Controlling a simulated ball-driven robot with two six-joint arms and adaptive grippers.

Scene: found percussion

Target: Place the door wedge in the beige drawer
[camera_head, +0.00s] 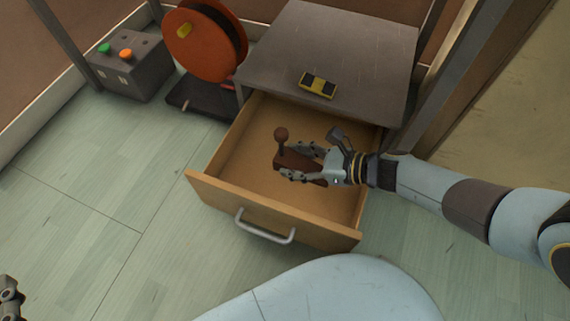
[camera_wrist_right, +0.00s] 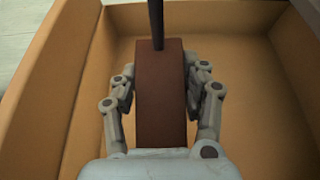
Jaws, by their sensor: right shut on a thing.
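The door wedge (camera_head: 297,162) is a dark brown block with a thin upright stem and a round knob at its far end. My right gripper (camera_head: 302,163) is shut on it, with a finger along each side. In the right wrist view the brown wedge (camera_wrist_right: 161,95) sits between both fingers (camera_wrist_right: 160,90). The beige drawer (camera_head: 232,200) is pulled open, and the wedge is over its inside; I cannot tell whether it touches the floor of the drawer. The drawer's walls (camera_wrist_right: 60,70) show around the gripper. Part of my left gripper (camera_head: 10,295) shows at the lower left edge, its jaws unclear.
A grey cabinet top (camera_head: 340,40) with a yellow and black block (camera_head: 318,85) is above the drawer. A metal handle (camera_head: 265,230) is on the drawer's front. An orange reel (camera_head: 205,40) and a grey button box (camera_head: 130,65) stand left. The floor left is clear.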

